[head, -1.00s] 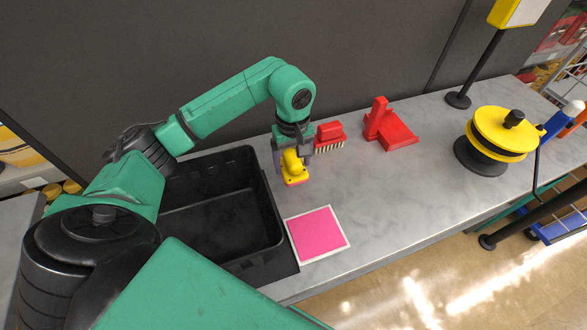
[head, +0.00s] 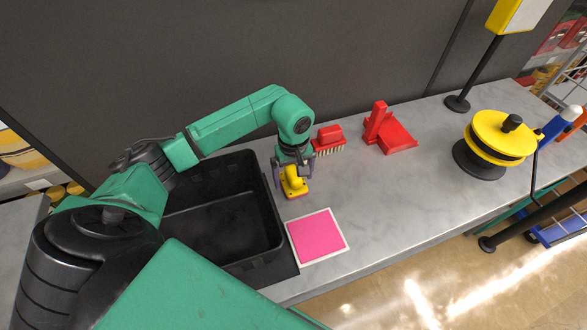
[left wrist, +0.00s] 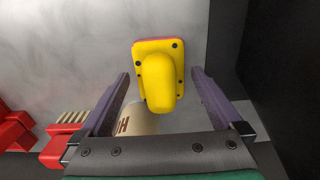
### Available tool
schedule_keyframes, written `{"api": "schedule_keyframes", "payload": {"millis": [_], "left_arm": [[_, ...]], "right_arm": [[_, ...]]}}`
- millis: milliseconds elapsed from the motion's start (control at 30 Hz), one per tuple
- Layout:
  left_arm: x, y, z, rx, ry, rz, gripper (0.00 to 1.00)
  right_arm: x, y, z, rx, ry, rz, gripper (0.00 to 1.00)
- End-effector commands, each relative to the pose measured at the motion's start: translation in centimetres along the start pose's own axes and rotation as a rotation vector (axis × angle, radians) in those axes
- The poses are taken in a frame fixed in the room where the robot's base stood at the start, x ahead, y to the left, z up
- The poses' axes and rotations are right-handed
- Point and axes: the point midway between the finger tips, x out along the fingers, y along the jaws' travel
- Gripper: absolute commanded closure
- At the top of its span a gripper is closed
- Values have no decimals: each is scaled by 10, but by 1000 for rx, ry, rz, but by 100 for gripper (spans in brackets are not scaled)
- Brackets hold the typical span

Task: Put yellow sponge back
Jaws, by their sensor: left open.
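The yellow sponge (head: 294,186), with a yellow grip on top and a thin reddish base, sits on the grey counter between the black bin and the red brush. It shows also in the left wrist view (left wrist: 160,72), flat on the grey surface. My left gripper (head: 292,178) points down over it. Its two fingers (left wrist: 161,76) are spread apart on either side of the yellow grip, with gaps visible on both sides. My right gripper is not in view.
A black bin (head: 278,235) stands left of the sponge. A pink square with white border (head: 317,235) lies in front. A red brush (head: 329,135) and red dustpan (head: 392,136) are behind and right. A yellow reel (head: 500,130) stands farther right; counter between is clear.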

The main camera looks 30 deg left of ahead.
Motion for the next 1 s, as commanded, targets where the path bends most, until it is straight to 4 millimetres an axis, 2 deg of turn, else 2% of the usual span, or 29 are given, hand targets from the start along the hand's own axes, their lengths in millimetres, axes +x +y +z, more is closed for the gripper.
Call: {"api": "schedule_keyframes", "payload": {"millis": [167,400,533,667,1000], "left_arm": [[-23,1,-2,1,6,4,0],[-90,1,-1,0,5,6,0],[-114,1,-1,0,2,3,0],[-122,0,0,0,0,1,0],[-122,0,0,0,-1,0,0]], "right_arm": [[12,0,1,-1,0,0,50],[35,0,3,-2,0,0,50],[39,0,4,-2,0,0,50],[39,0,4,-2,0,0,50],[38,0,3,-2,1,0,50]]}}
